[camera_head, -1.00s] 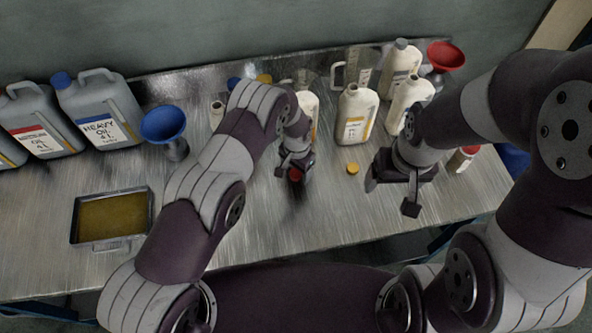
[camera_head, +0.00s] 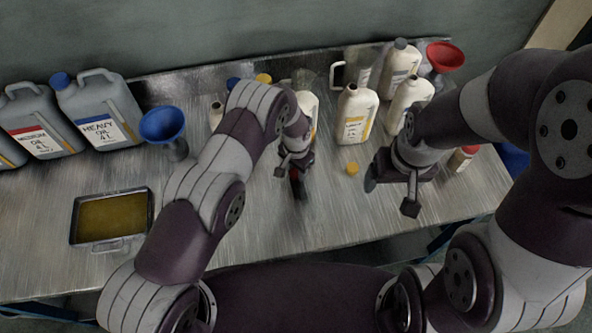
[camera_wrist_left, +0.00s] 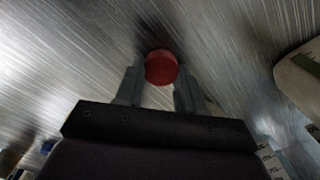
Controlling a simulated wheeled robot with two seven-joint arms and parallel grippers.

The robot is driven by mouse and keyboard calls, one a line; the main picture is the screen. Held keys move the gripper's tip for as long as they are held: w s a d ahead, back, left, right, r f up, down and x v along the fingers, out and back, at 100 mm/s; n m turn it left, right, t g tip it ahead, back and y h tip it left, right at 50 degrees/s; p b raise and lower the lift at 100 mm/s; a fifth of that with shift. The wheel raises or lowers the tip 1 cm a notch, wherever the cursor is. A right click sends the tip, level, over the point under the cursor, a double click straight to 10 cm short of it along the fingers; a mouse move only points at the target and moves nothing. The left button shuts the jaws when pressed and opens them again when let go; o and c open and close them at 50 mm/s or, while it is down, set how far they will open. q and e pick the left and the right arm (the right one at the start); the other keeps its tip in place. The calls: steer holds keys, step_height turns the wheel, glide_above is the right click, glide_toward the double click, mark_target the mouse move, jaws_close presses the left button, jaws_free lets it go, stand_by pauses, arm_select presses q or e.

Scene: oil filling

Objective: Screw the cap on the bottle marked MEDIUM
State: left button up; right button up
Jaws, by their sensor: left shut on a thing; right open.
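My left gripper (camera_head: 297,190) is shut on a red cap, which shows between its fingertips in the left wrist view (camera_wrist_left: 161,67). It holds the cap near the table's middle; in the head view the gripper mostly hides it. A cream bottle (camera_head: 356,118) with an open neck and a yellow-edged label stands to the right. Another cream bottle (camera_head: 311,108) stands behind my left wrist, partly hidden. The small bottle labels are too small to read, so I cannot tell which says MEDIUM. My right gripper (camera_head: 391,195) is open and empty, to the right of a loose yellow cap (camera_head: 352,169).
Grey cans, one marked MEDIUM OIL (camera_head: 40,125) and one HEAVY OIL (camera_head: 98,112), stand at left with a blue funnel (camera_head: 163,125). An oil-filled tray (camera_head: 73,222) lies in front. More bottles (camera_head: 400,68) and a red funnel (camera_head: 445,56) stand at back right.

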mark_target(296, 172)
arm_select(q)
step_height(296, 172, up, 8)
steer(key=shift+r+b, duration=0.15)
steer(key=shift+b, duration=1)
steer(key=shift+r, duration=0.7)
steer(key=s+a+r+n, duration=0.1)
steer(key=a+n, duration=0.3)
steer(key=a, duration=0.5)
steer(key=s+a+r+n, duration=0.2)
steer(key=s+a+n, duration=0.2)
steer(key=a, duration=0.6)
steer(key=shift+r, duration=0.15)
steer(key=shift+a, duration=0.1)
